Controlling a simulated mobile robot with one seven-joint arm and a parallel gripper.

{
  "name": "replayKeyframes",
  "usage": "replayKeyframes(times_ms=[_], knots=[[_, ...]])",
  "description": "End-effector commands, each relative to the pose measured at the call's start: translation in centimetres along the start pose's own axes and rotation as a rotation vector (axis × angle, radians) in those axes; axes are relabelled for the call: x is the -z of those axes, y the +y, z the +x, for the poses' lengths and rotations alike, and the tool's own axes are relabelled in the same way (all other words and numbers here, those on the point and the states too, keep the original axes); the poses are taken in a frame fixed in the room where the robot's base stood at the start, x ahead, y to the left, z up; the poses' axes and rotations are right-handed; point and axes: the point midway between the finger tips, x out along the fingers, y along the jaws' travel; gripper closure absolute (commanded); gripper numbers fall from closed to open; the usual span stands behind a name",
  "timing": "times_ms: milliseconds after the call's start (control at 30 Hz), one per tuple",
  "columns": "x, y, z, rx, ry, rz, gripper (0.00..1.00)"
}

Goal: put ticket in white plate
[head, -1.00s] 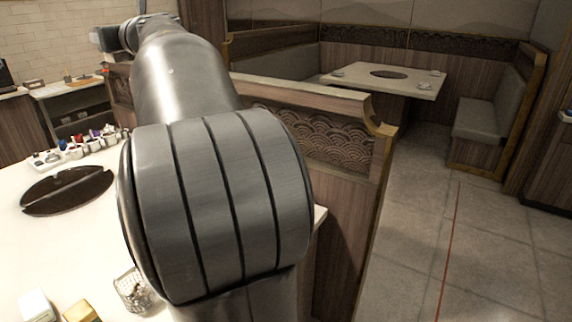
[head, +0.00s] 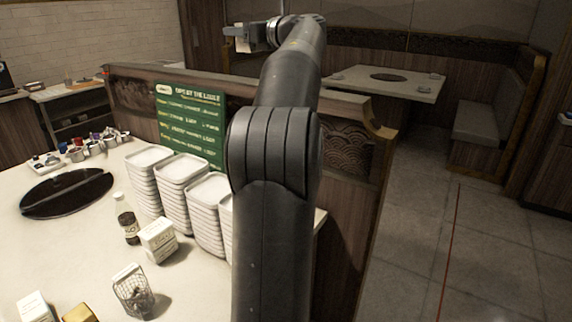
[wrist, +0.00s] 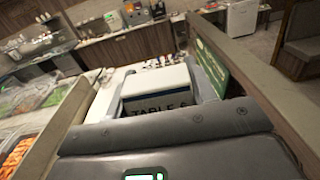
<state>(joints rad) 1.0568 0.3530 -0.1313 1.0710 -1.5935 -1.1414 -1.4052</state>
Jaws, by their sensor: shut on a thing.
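My gripper (head: 246,40) is raised high at the top of the head view, above the low partition. It is shut on a small white ticket (head: 241,44). In the wrist view the ticket (wrist: 156,80) sits between the fingers of my gripper (wrist: 160,88), with a pale top and dark lettering that reads like "TABLE 6". Several stacks of square white plates stand on the counter in the head view: a left stack (head: 149,157), a middle one (head: 181,168) and a right one (head: 208,188). Another stack is partly hidden behind my arm. The gripper is well apart from the plates.
A green menu board (head: 190,125) stands behind the plates. A dark bottle (head: 127,222), a white box (head: 158,240) and a wire basket (head: 133,291) stand in front of them. A round dark grill (head: 67,194) and small sauce containers (head: 96,143) are at left.

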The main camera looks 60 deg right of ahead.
Motion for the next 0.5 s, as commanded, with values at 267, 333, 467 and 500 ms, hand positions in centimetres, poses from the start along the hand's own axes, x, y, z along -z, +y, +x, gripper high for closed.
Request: replayKeyframes(times_ms=[267,333,467,500], knots=[[0.2,-7.1,-9.0,-0.015,0.001,-0.002,0.73],[0.2,-8.2,-10.9,-0.019,0.000,-0.002,0.73],[0.3,-9.6,-13.9,-0.026,0.000,-0.002,0.73],[0.3,-9.9,-14.7,-0.029,0.000,-0.002,0.73]])
